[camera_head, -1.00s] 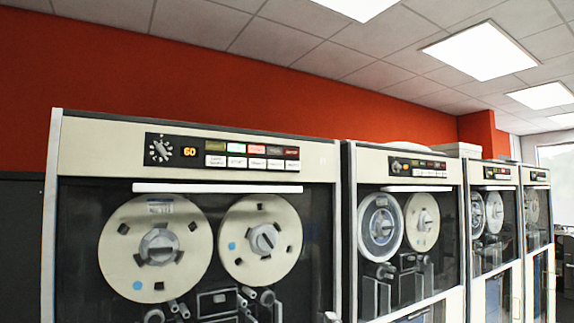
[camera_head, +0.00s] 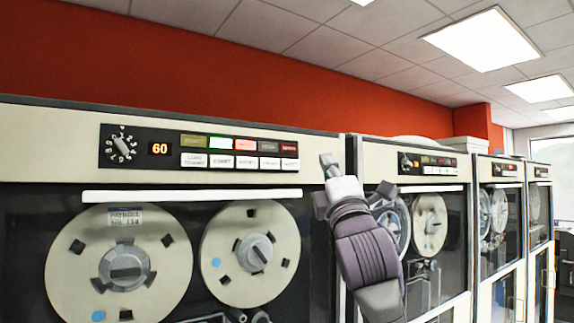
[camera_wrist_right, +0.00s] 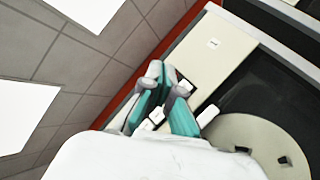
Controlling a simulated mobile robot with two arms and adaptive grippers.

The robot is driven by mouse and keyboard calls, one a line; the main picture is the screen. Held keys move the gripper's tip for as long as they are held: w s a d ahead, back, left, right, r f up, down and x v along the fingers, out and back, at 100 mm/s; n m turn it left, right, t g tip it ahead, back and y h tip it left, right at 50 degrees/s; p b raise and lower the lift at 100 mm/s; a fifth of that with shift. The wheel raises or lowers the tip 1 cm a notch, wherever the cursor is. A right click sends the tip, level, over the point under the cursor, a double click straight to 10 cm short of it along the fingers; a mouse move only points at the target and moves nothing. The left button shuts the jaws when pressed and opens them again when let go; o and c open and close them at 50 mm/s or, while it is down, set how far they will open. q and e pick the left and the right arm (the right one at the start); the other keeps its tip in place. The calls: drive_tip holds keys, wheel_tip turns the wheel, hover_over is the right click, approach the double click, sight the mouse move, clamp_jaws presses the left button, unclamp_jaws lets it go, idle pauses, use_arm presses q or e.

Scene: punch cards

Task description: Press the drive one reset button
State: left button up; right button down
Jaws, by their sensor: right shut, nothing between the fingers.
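Drive one is the nearest tape cabinet. Its black control panel (camera_head: 199,147) carries a dial, an orange "60" display, a row of coloured lamps and a row of white push buttons (camera_head: 240,162). The button labels are too small to tell surely which is reset. My right gripper (camera_head: 328,160) is shut and empty, its tips in front of the cabinet's upper right edge, to the right of the button row. In the right wrist view the gripper (camera_wrist_right: 158,100) has turquoise pads, and small white buttons (camera_wrist_right: 157,115) show partly hidden around the fingers. My left gripper is out of view.
A white bar (camera_head: 193,196) runs below the panel, above two tape reels (camera_head: 119,262). A second drive (camera_head: 412,150) stands close on the right, with others beyond. A plain "1" label (camera_wrist_right: 213,43) sits on the beige strip in the right wrist view.

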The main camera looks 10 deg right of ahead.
sight(299, 166)
drive_tip(key=shift+w+a+r+p, duration=0.1)
drive_tip(key=shift+w+a+p, duration=0.4)
drive_tip(key=shift+w, duration=0.8)
drive_tip(key=shift+w+a+f+p, duration=0.1)
drive_tip(key=shift+w+a+p, duration=0.35)
drive_tip(key=shift+w, duration=0.9)
drive_tip(key=shift+w+a+r+p, duration=0.1)
drive_tip(key=shift+w+a+p, duration=0.4)
drive_tip(key=shift+w, duration=0.8)
drive_tip(key=shift+a, duration=0.1)
drive_tip(key=shift+w+a, duration=0.1)
drive_tip(key=shift+w, duration=0.3)
drive_tip(key=shift+w+a+p, duration=0.2)
drive_tip(key=shift+w+p, duration=0.2)
drive_tip(key=shift+w, duration=0.1)
drive_tip(key=shift+s+d+b, duration=0.3)
drive_tip(key=shift+s, duration=0.55)
